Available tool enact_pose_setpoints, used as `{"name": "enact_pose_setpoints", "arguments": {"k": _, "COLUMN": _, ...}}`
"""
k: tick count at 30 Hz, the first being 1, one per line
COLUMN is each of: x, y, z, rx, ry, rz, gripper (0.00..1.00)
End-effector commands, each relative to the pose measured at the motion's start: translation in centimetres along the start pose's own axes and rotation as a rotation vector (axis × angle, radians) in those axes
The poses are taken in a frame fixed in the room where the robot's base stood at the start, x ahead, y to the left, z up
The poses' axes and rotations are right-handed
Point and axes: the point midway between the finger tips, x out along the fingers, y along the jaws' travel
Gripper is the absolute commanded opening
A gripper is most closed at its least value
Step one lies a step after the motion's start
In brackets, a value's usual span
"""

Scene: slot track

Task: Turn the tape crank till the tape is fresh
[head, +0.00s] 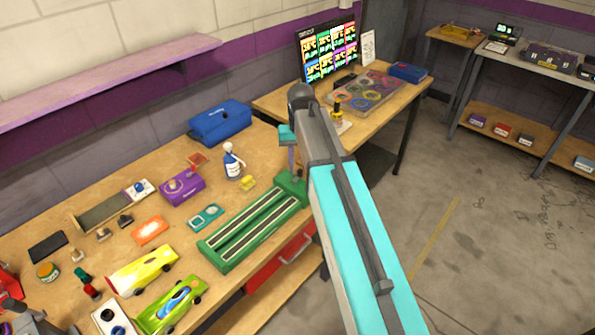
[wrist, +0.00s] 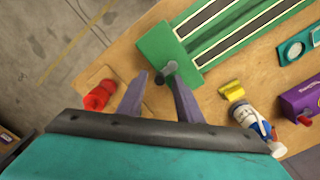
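The green track unit (head: 250,232) lies on the workbench with two dark, white-edged strips along it. Its green end block (wrist: 160,48) has a small grey crank (wrist: 171,67) with a dark knob (wrist: 159,79) at its near side. My gripper (wrist: 160,77) is open, its two purple-grey fingers pointing at the end block. In the wrist view the dark knob shows between the fingertips; I cannot tell if they touch it. In the head view my gripper (head: 290,160) is just above the end block, and my arm hides part of that area and the crank.
A red object (wrist: 98,95) stands left of the fingers in the wrist view. A yellow sponge (head: 247,183) and a white bottle (head: 233,162) stand behind the track unit. Toy cars (head: 142,271), a purple box (head: 181,187) and small parts crowd the bench's left.

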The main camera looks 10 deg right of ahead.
Motion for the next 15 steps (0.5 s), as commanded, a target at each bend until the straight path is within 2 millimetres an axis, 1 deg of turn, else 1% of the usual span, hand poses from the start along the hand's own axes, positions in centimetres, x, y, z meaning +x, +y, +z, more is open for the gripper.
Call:
{"name": "enact_pose_setpoints", "arguments": {"k": 1, "x": 0.43, "y": 0.02, "z": 0.01, "rx": 0.000, "ry": 0.000, "rz": 0.000, "gripper": 0.32}}
{"name": "enact_pose_setpoints", "arguments": {"k": 4, "x": 0.67, "y": 0.03, "z": 0.00, "rx": 0.000, "ry": 0.000, "rz": 0.000, "gripper": 0.32}}
{"name": "enact_pose_setpoints", "arguments": {"k": 14, "x": 0.69, "y": 0.08, "z": 0.00, "rx": 0.001, "ry": 0.000, "rz": 0.000, "gripper": 0.32}}
{"name": "enact_pose_setpoints", "arguments": {"k": 15, "x": 0.68, "y": 0.09, "z": 0.00, "rx": 0.001, "ry": 0.000, "rz": 0.000, "gripper": 0.27}}
